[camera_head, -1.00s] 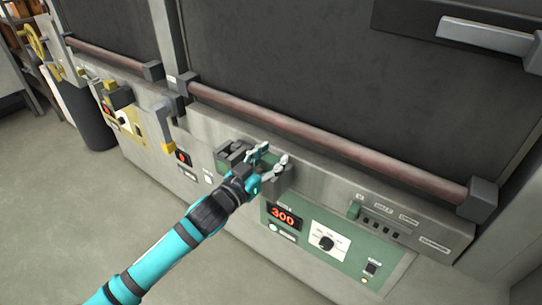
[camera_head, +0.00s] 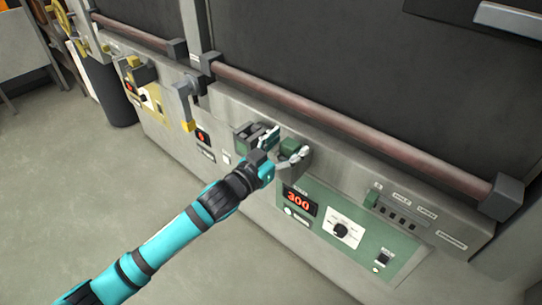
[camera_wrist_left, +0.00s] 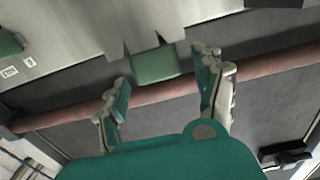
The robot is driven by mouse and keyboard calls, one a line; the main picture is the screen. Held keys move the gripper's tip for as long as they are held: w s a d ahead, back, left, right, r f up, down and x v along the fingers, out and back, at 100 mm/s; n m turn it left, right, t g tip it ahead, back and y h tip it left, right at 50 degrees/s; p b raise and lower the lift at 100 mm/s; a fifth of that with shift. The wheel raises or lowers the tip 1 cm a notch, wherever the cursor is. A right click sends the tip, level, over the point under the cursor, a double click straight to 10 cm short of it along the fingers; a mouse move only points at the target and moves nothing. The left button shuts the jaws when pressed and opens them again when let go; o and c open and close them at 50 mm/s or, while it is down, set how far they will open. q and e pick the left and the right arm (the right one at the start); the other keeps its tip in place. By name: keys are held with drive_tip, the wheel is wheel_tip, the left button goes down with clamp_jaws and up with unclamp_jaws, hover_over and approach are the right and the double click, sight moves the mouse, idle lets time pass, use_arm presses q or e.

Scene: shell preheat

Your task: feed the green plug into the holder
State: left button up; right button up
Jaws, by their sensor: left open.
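The green plug (camera_head: 289,146) is a small block at the grey bracket on the front of the oven. It also shows in the wrist view (camera_wrist_left: 155,65), against a notched grey metal piece (camera_wrist_left: 146,40) that looks like the holder. How deep it sits there I cannot tell. My left gripper (camera_head: 285,147) is open, with one finger on each side of the plug. In the wrist view (camera_wrist_left: 164,80), gaps show between the plug and both fingers. My fingers partly cover the bracket in the head view. My right gripper is out of view.
A slotted dark grey block (camera_head: 247,134) stands just left of my fingers. The green control panel (camera_head: 340,228) reads 300. A long reddish handle bar (camera_head: 340,120) runs above. A grey lever with a yellow tip (camera_head: 186,105) protrudes farther left. The floor (camera_head: 100,200) is clear.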

use_arm(q)
drive_tip(key=v, duration=1)
drive_tip(key=shift+s+a, duration=0.15)
drive_tip(key=w+a+f+n+g+y, duration=0.1)
drive_tip(key=w+a+f+n+y, duration=0.2)
drive_tip(key=f, duration=0.8)
drive_tip(key=a+f+g+y, duration=0.1)
drive_tip(key=a+f+y, duration=0.2)
drive_tip(key=a+f, duration=0.55)
drive_tip(key=s+a+f+n+g+y, duration=0.1)
drive_tip(key=s+f, duration=0.3)
drive_tip(key=f, duration=0.6)
drive_tip(key=s+a+f+g+y, duration=0.2)
drive_tip(key=s+f, duration=0.1)
drive_tip(key=f, duration=0.6)
drive_tip(key=s+a+f+g+y, duration=0.1)
drive_tip(key=s+a+f+g, duration=0.25)
drive_tip(key=s+f, duration=1.45)
drive_tip(key=s+f+g, duration=0.2)
drive_tip(key=s, duration=0.9)
drive_tip(key=s+d+f+g, duration=0.1)
drive_tip(key=s+f+g, duration=0.2)
drive_tip(key=s, duration=0.7)
drive_tip(key=shift+s+d+f+n+y, duration=0.3)
drive_tip(key=shift+s+f+n, duration=0.05)
drive_tip(key=shift+s+n, duration=0.05)
